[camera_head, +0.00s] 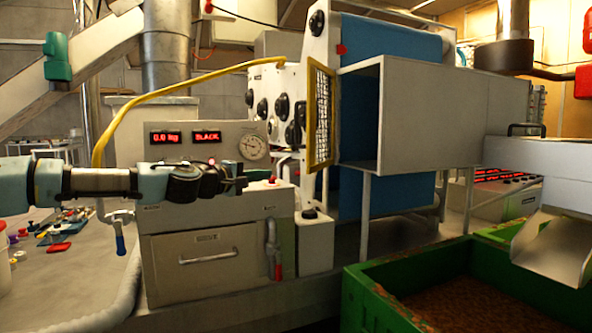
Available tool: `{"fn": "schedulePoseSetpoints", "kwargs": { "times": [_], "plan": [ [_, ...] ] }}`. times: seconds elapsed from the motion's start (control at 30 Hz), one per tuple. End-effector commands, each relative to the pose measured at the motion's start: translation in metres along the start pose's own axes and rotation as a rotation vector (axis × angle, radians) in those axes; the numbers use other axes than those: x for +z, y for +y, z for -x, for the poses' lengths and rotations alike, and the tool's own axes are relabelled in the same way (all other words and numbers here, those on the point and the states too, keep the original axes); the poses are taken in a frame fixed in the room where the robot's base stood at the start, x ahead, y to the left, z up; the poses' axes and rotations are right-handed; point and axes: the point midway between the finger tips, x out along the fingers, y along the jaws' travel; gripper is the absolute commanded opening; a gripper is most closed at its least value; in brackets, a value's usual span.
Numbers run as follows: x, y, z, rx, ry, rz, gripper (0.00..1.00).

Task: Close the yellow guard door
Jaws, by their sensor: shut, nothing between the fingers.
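The yellow guard door (312,118) is a narrow yellow frame with wire mesh. It stands swung out at the left edge of the box-shaped grey housing (430,112), whose front opening is uncovered. My gripper (243,183) is at the end of my arm, which reaches in from the left. It is shut and empty, in front of the grey control cabinet, to the left of and lower than the door. It is apart from the door.
The grey cabinet (222,245) with red displays and a gauge stands behind my arm. A yellow hose (150,100) arches above my arm. A green bin (365,300) with brown material and a metal chute (555,245) are at the lower right. Tools lie on the left bench.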

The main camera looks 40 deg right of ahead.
Motion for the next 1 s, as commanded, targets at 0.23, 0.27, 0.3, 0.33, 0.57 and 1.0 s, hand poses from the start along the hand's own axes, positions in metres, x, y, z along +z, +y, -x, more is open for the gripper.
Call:
{"fn": "schedulePoseSetpoints", "kwargs": {
  "times": [0.23,0.27,0.3,0.33,0.57,1.0],
  "plan": [
    [-0.015,0.022,-0.008,0.061,0.029,0.052,0.00],
    [-0.015,0.023,-0.011,0.061,0.029,0.052,0.00],
    [-0.015,0.023,-0.018,0.060,0.028,0.051,0.00],
    [-0.015,0.023,-0.022,0.059,0.028,0.051,0.00],
    [-0.015,0.026,-0.068,0.058,0.026,0.051,0.00],
    [0.015,0.028,-0.108,0.056,0.025,0.048,0.00]
  ]
}}
